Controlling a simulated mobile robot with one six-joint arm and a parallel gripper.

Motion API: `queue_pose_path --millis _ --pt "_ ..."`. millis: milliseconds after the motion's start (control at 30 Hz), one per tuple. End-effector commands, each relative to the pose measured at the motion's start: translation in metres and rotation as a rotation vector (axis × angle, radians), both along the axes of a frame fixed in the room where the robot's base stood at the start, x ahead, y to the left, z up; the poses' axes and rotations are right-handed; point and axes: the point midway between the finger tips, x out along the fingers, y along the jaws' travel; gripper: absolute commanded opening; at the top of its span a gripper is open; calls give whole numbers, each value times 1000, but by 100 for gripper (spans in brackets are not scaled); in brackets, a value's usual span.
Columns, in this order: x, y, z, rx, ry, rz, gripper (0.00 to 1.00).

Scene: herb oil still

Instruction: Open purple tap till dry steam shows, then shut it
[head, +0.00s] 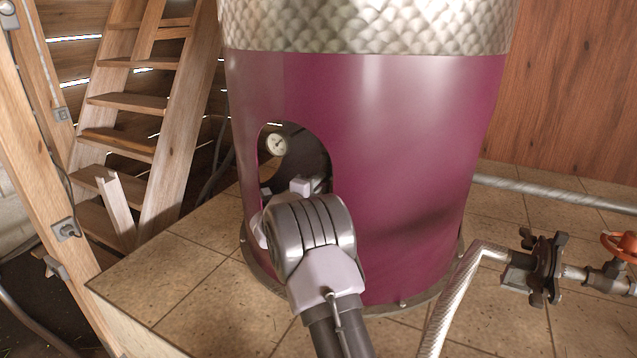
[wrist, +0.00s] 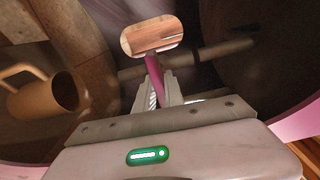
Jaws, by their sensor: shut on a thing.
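The purple tap's lever (wrist: 154,74) stands between the fingers of my gripper (wrist: 163,98) in the wrist view. The gripper is shut on it. The lever runs up toward a pipe (wrist: 222,50) that crosses inside the still's base. In the head view my arm reaches through the oval opening in the purple base (head: 400,150). The arm hides the tap there, and my fingertips cannot be made out. A tan mug (wrist: 52,96) with a handle is left of my gripper in the wrist view. I see no steam in either view.
Wooden steps (head: 125,103) stand at the left. A silver-wrapped pipe (head: 462,290) and a dark flanged joint (head: 545,265) are at the right, near an orange handwheel (head: 620,246).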

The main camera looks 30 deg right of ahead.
Motion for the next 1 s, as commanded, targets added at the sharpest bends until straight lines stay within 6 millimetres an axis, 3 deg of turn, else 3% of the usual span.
queue_pose_path --millis 233,267,333,667,767,1000 --pt "0 0 -1 2 0 0 0" --pt "0 0 -1 2 0 0 19" --pt "0 0 -1 2 1 0 33" --pt "-1 2 0 0 1 0 34" --pt "-6 13 1 1 3 2 34" --pt "-38 68 3 1 3 4 34"
